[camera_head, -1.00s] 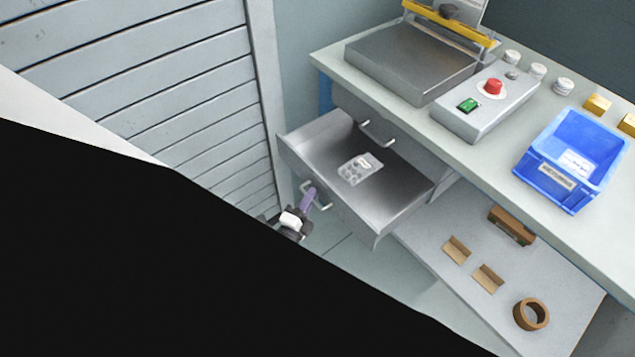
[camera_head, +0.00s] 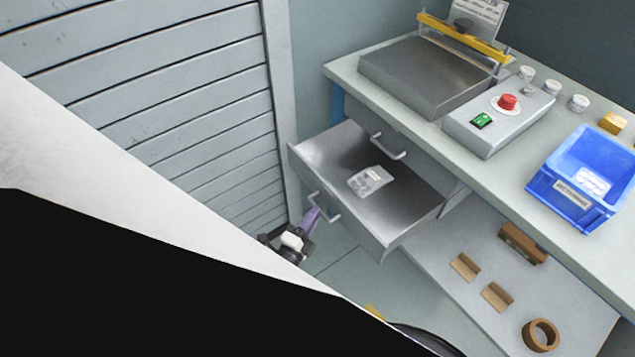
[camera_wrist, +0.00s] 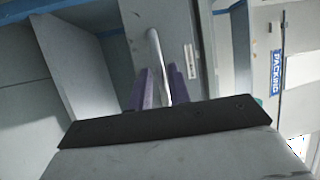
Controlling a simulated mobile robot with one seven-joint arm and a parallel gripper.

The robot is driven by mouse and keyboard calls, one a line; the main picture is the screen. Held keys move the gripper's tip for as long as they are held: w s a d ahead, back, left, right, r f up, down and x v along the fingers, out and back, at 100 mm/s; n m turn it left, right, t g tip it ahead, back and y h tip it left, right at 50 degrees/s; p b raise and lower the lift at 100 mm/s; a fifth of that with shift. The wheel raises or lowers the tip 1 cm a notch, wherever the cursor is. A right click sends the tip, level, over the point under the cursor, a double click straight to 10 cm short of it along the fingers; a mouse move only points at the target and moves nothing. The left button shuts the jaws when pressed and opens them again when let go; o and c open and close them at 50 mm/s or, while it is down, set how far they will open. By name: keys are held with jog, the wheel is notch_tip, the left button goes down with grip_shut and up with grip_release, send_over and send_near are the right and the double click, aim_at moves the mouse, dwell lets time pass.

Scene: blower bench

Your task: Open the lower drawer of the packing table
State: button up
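The lower drawer (camera_head: 400,215) of the packing table stands well out, and its inside shows. A clear blister-like pack (camera_head: 370,181) lies in it. Its bar handle (camera_head: 332,215) is on the front face. The upper drawer (camera_head: 416,165) above it is shut, with its own handle (camera_head: 388,147). My gripper (camera_head: 311,217), with purple fingers, is at the lower drawer's handle, just off it in the head view. In the wrist view my gripper (camera_wrist: 160,82) has its fingers apart, one on each side of the handle bar (camera_wrist: 156,55). Contact with the bar is not clear.
A slatted wall (camera_head: 170,110) stands close on the left. The tabletop (camera_head: 470,155) carries a sealer, a control box (camera_head: 500,118) and a blue bin (camera_head: 585,185). A lower shelf (camera_head: 470,320) holds cardboard pieces and a tape roll (camera_head: 541,336). Floor shows below the drawer.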

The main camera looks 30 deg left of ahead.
jog(key=s+f+b, duration=0.2)
jog(key=s, duration=0.8)
jog(key=shift+s+d, duration=0.25)
jog(key=shift+s, duration=0.1)
